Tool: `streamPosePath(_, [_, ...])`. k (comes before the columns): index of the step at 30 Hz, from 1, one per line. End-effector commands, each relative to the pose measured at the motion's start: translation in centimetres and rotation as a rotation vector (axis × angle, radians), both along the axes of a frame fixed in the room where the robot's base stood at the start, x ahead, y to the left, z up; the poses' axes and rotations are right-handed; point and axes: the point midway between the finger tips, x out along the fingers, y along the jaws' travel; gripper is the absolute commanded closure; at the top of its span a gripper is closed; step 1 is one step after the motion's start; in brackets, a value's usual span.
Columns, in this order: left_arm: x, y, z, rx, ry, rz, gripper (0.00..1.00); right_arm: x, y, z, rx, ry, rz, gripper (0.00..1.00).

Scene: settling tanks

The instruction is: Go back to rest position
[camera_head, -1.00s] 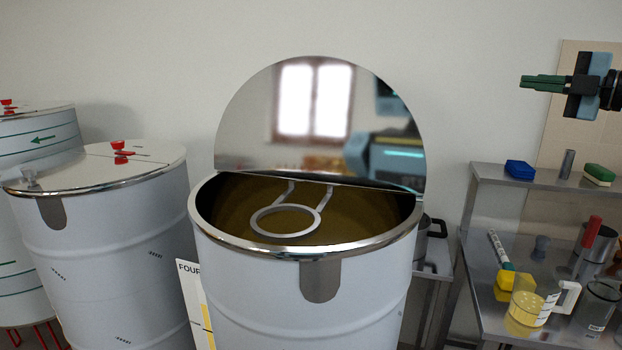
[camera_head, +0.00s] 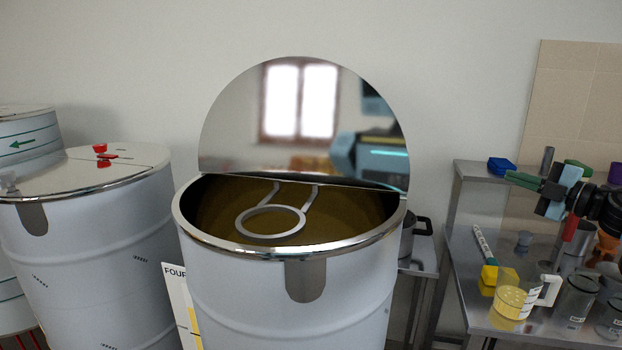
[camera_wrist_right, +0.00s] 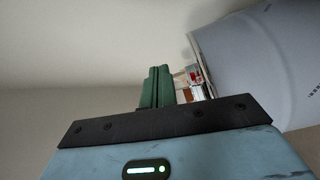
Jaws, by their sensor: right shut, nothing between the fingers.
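My right gripper (camera_head: 522,181) is at the right of the head view, in front of the steel shelf unit, with its green fingers together and pointing left. In the right wrist view its two green fingers (camera_wrist_right: 157,87) lie side by side with nothing between them. My left gripper is not in the head view.
An open settling tank (camera_head: 290,285) stands in the middle with its half lid (camera_head: 235,130) raised and a metal ring inside. A closed tank (camera_head: 95,240) is at the left. A steel table (camera_head: 465,262) at the right bears a measuring jug (camera_head: 512,300), beakers and a yellow block.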

Motion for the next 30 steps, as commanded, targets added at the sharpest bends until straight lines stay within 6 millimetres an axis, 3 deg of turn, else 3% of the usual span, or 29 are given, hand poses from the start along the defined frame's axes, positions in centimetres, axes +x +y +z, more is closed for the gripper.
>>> streamPosePath(1, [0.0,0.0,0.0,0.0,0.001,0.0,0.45,-0.1,0.6,-2.8,0.015,0.02,-0.002,1.0])
streamPosePath(3, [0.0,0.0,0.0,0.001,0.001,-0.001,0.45,-0.4,1.3,-5.8,0.037,0.037,-0.013,1.0])
streamPosePath(8, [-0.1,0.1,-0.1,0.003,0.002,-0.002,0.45,-1.8,2.6,-12.7,0.087,0.087,-0.049,1.0])
streamPosePath(14, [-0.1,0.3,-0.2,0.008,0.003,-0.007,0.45,-4.9,3.9,-21.1,0.147,0.175,-0.111,1.0])
streamPosePath(23, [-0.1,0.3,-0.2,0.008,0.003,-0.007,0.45,-12.3,5.2,-32.7,0.21,0.353,-0.235,1.0])
streamPosePath(30, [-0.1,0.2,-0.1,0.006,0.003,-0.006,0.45,-20.4,6.0,-40.6,0.23,0.536,-0.348,1.0])
